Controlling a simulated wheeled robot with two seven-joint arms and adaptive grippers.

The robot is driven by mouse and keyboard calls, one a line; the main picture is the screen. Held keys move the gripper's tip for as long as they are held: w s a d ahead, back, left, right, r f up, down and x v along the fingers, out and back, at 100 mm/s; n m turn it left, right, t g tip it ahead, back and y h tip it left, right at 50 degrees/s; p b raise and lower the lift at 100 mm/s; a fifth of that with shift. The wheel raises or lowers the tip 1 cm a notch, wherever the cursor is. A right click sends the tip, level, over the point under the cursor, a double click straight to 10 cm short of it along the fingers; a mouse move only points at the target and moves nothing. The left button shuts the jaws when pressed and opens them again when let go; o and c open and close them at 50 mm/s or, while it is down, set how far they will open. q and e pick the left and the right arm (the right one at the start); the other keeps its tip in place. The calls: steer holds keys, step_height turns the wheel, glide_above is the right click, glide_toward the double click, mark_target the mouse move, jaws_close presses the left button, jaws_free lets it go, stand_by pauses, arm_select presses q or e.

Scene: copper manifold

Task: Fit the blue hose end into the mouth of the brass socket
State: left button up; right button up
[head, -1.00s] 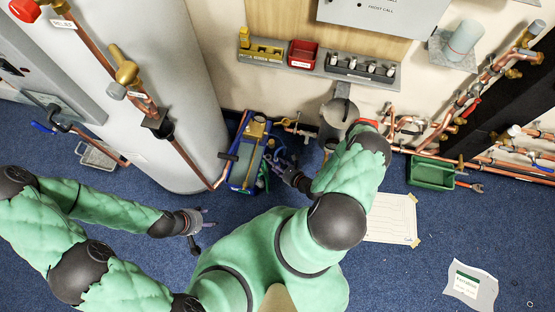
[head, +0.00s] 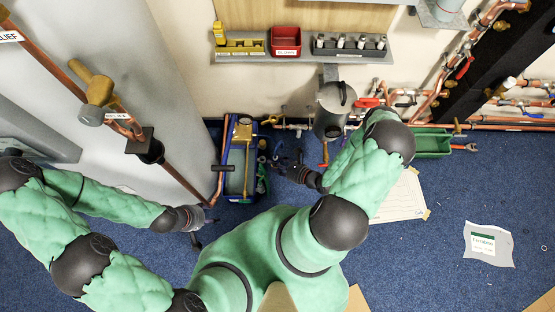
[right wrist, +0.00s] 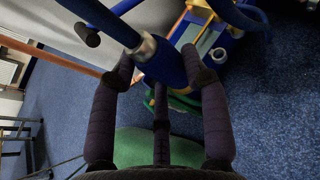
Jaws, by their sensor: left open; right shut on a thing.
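My right gripper (right wrist: 162,72) is shut on the blue hose end (right wrist: 167,66) in the right wrist view. A silver collar (right wrist: 147,48) sits at the upper left of the gripped blue part, with blue tube beyond it. In the head view my right gripper (head: 279,164) is just right of a blue tray; the hose end is too small to tell there. A brass fitting (head: 243,131) stands at the back of the tray; I cannot tell whether its mouth is the socket's. My left gripper (head: 194,222) is open and empty, low and left of the tray.
The blue tray (head: 223,158) stands on blue carpet beside the large grey cylinder (head: 176,85). A grey canister (head: 334,108) and copper pipes line the wall behind. A green bin (head: 432,143) is right.

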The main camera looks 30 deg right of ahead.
steer(key=shift+w+d+f+m+g+h, duration=0.35)
steer(key=shift+w+d+f+m+h, duration=0.3)
steer(key=shift+w+d+m+h, duration=2.7)
steer(key=shift+w+d+f+m+g+h, duration=0.3)
steer(key=shift+w+d+f+m+h, duration=1)
steer(key=shift+w, duration=4.1)
steer(key=shift+w+d+f+m+g+h, duration=0.1)
steer(key=shift+w+d+m+g+h, duration=0.25)
steer(key=shift+w+d+m+h, duration=2.35)
steer(key=shift+n, duration=0.65)
steer(key=w+a, duration=0.2)
steer(key=w, duration=0.1)
steer(key=shift+w+a+f, duration=0.1)
steer(key=shift+w+a, duration=0.05)
steer(key=shift+f, duration=1.2)
steer(key=shift+f, duration=0.8)
steer(key=o, duration=1.3)
steer(key=shift+o, duration=0.2)
